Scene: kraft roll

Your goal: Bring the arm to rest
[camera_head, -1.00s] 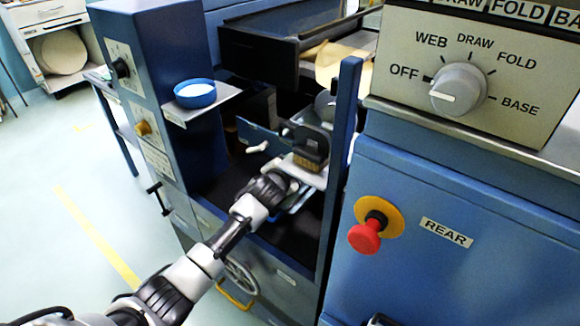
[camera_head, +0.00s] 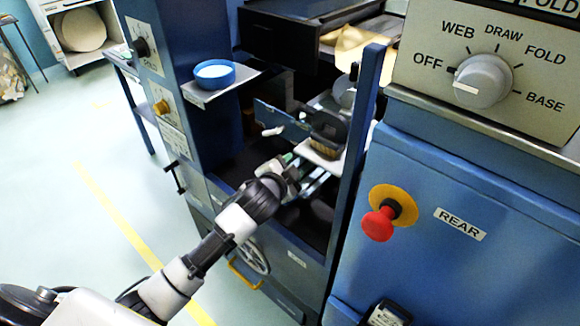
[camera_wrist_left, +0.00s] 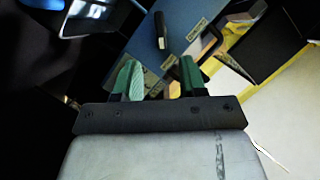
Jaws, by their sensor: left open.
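My left arm reaches from the lower left into the open bay of the blue machine in the head view. My left gripper (camera_head: 291,165) is open, at the front of the bay, below and left of a dark brush-like block with tan bristles (camera_head: 324,149). That block sits on a white ledge and looks apart from the gripper. In the left wrist view the two green-padded fingers (camera_wrist_left: 160,80) stand apart with nothing held between them. A blue panel with a black handle (camera_wrist_left: 162,32) shows beyond them. My right gripper is not in view.
A blue bowl (camera_head: 214,75) with white contents stands on a small shelf left of the bay. A blue post (camera_head: 357,150) bounds the bay on the right. A red stop button (camera_head: 378,224) and a selector knob (camera_head: 482,82) are at right. The floor at left is open.

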